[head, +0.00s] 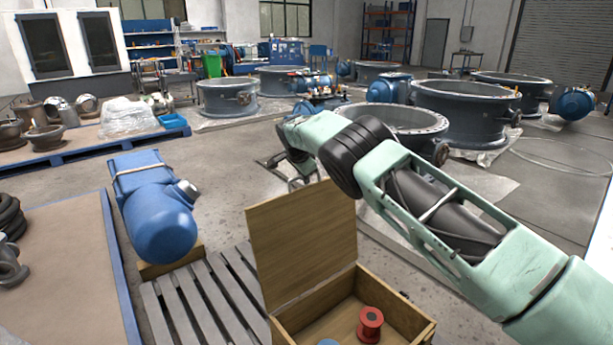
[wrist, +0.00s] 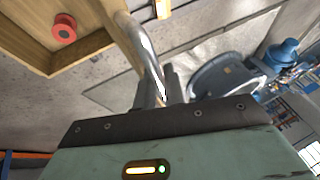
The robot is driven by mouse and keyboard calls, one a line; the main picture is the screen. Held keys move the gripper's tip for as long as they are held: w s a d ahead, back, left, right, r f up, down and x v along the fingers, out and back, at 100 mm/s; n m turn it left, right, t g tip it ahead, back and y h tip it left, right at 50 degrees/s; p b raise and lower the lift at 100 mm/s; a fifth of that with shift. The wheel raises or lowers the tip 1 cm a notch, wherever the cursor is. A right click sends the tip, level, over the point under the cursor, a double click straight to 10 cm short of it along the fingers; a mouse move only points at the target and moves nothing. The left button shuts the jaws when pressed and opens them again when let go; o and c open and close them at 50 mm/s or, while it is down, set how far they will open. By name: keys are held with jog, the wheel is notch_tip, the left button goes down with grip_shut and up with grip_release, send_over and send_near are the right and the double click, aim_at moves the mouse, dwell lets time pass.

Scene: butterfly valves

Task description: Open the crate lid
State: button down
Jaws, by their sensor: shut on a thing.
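The wooden crate (head: 395,302) stands at the bottom centre of the head view. Part of a blue thing (head: 328,342) shows at the bottom edge. My gripper (wrist: 164,92) is at a bent, shiny metal handle (wrist: 146,50) and shut on it. In the head view my wrist reaches down behind the lid's upper edge, which hides the fingertips.
Grey wooden slats (head: 195,300) lie left of the crate. A blue motor-like part (head: 155,212) stands beyond them on a wooden block. A blue-edged pallet (head: 65,265) is at far left. Large valve rings (head: 462,112) stand behind my arm. Some bare floor lies behind the slats.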

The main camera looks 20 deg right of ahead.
jog(key=shift+d, duration=0.1)
jog(key=c, duration=1.5)
grip_release()
jog(key=shift+f, duration=0.1)
jog(key=shift+s, duration=0.1)
jog(key=b+v, duration=0.1)
jog(key=v, duration=1.6)
jog(key=shift+r+b, duration=0.35)
jog(key=shift+r, duration=0.05)
jog(key=shift+a, duration=0.2)
